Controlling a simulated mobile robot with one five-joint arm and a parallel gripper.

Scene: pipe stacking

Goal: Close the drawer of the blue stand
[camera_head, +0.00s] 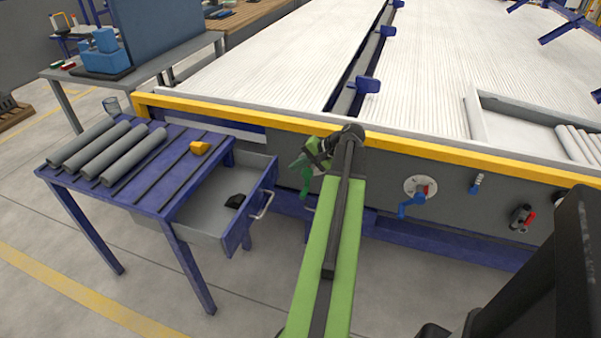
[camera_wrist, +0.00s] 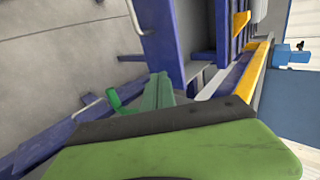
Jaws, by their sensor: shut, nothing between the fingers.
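The blue stand (camera_head: 178,146) is at the left in the head view. Its drawer (camera_head: 233,232) is pulled out to the right, with a dark object (camera_head: 236,201) inside. A pale metal handle (camera_head: 264,205) is on the drawer's blue front. My gripper (camera_head: 303,183) is shut and empty, to the right of the drawer front and apart from it in the head view. In the wrist view my green fingers (camera_wrist: 135,102) show below a blue panel with a metal handle (camera_wrist: 133,16), which looks like the drawer front.
A large conveyor-like table with a yellow edge (camera_head: 250,118) runs behind my gripper. A valve with a blue handle (camera_head: 411,205) is on its side. Floor is clear in front of the stand.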

